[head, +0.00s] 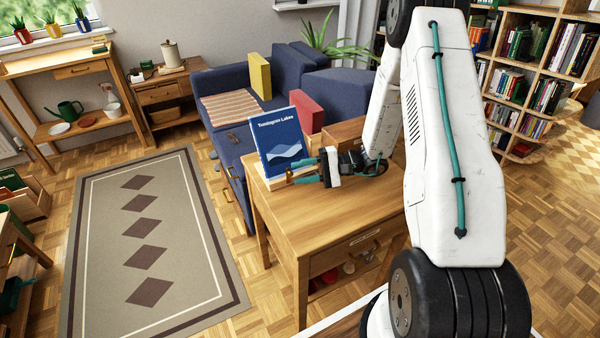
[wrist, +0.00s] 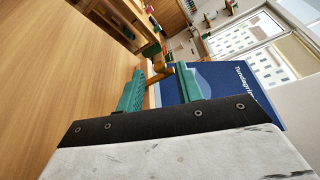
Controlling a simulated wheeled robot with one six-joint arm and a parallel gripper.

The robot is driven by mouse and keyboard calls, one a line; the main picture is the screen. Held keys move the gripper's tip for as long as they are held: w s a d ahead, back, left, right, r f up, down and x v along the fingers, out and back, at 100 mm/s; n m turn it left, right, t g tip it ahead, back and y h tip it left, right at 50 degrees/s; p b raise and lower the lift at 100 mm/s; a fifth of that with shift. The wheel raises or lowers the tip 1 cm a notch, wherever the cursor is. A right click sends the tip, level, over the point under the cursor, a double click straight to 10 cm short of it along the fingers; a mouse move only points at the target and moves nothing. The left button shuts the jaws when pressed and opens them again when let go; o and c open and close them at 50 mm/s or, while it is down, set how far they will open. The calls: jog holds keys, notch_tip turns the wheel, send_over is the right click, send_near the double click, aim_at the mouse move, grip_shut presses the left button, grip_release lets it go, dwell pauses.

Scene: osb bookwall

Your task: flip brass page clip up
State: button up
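A blue book (head: 275,135) with a white title stands tilted back on a small wooden stand (head: 268,181) on the desk. A small brass page clip (head: 289,175) is at the book's lower edge. It also shows in the wrist view (wrist: 160,74), with the book (wrist: 222,82) behind and to the right. My gripper (head: 298,171) comes in from the right, low in front of the book. In the wrist view its two teal fingers (wrist: 159,80) are apart, with the brass clip just beyond and between the tips. I cannot tell whether a finger touches it.
The wooden desk (head: 325,215) has a clear top in front of the book. A wooden box (head: 345,133) stands behind my gripper.

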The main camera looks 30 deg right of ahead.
jog(key=v, duration=0.7)
dwell(0.4)
jog(key=shift+f+m, duration=0.1)
jog(key=shift+m, duration=0.2)
jog(key=s+g, duration=0.1)
jog(key=s+a+g, duration=0.1)
jog(key=s, duration=0.2)
jog(key=shift+s+a+f+m+g, duration=0.15)
jog(key=shift+a+f+m+g, duration=0.15)
jog(key=shift+m+g, duration=0.1)
jog(key=s+a+r+n+h, duration=0.3)
jog(key=s+r+h, duration=0.2)
jog(key=s+r, duration=0.3)
jog(key=s+a+r+n+g+h, duration=0.1)
jog(key=s+a+r+n+h, duration=0.2)
jog(key=r, duration=0.7)
jog(key=s+a+r+n+h, duration=0.3)
jog(key=s+r+h, duration=0.4)
jog(key=s, duration=0.5)
notch_tip(320, 180, up, 3)
jog(key=shift+s+a+f+n+g, duration=0.2)
jog(key=shift+s+a+n+g, duration=0.1)
jog(key=shift+a+n, duration=0.15)
